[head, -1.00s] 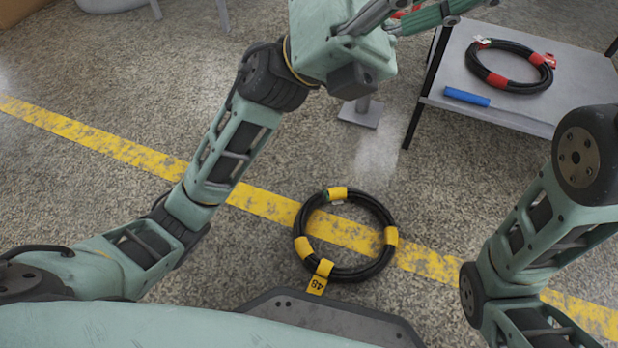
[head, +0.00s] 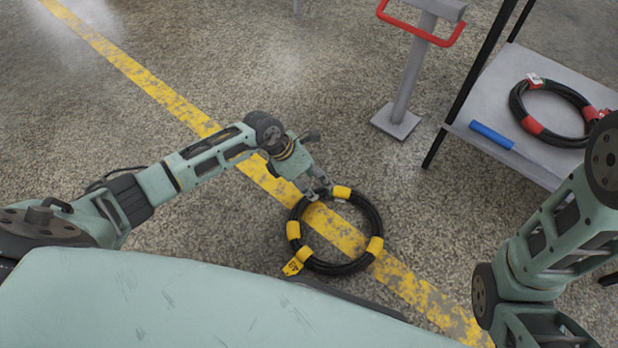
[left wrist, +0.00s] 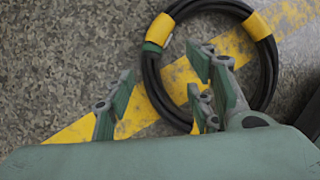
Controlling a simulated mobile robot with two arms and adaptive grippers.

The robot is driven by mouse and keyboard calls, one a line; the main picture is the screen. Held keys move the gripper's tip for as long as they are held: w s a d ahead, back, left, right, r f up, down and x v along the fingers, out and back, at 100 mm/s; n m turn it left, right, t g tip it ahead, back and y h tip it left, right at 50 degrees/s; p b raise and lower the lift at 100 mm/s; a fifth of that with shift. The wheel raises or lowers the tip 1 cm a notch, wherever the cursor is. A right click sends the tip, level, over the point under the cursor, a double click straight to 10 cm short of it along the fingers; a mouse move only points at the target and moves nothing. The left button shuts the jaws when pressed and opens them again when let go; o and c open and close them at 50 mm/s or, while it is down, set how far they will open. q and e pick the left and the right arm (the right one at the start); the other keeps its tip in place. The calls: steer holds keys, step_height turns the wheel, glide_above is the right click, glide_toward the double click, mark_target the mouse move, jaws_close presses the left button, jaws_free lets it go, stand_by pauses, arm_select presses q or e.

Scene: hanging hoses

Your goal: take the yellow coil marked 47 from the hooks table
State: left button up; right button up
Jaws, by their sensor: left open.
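A black coil with yellow bands (head: 376,247) lies flat on the floor across the yellow line, in front of my base. Its yellow tag (head: 296,262) is too small to read surely now; about a second ago it looked like 48. My left gripper (head: 319,190) is open and empty at the coil's far left rim, beside a yellow band. In the left wrist view the coil (left wrist: 152,75) passes between the spread fingers of the left gripper (left wrist: 160,98), one outside the ring, the other over its inside. The height gap is unclear. My right gripper is out of view.
A grey table (head: 500,90) at the upper right holds a black coil with red bands (head: 533,126) and a blue cylinder (head: 491,135). A grey post (head: 405,85) with a red handle (head: 420,30) stands left of it. Floor to the left is clear.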

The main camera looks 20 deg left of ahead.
mark_target(316, 191)
arm_select(q)
steer(key=shift+s+a+f+y, duration=0.15)
steer(key=shift+a+f, duration=0.1)
steer(key=shift+a, duration=0.2)
steer(key=shift+s+a+f+y, duration=0.15)
steer(key=shift+a+f, duration=0.1)
steer(key=shift+a, duration=0.15)
steer(key=shift+a+f, duration=0.15)
steer(key=shift+f, duration=0.2)
steer(key=b+x, duration=0.4)
steer(key=x, duration=0.1)
steer(key=shift+w+f+b, duration=0.1)
steer(key=shift+f+b, duration=0.2)
steer(key=shift+f, duration=0.05)
steer(key=shift+b+x, duration=0.55)
steer(key=shift+x, duration=0.3)
steer(key=shift+r, duration=0.1)
steer(key=shift+c, duration=0.3)
jaws_close()
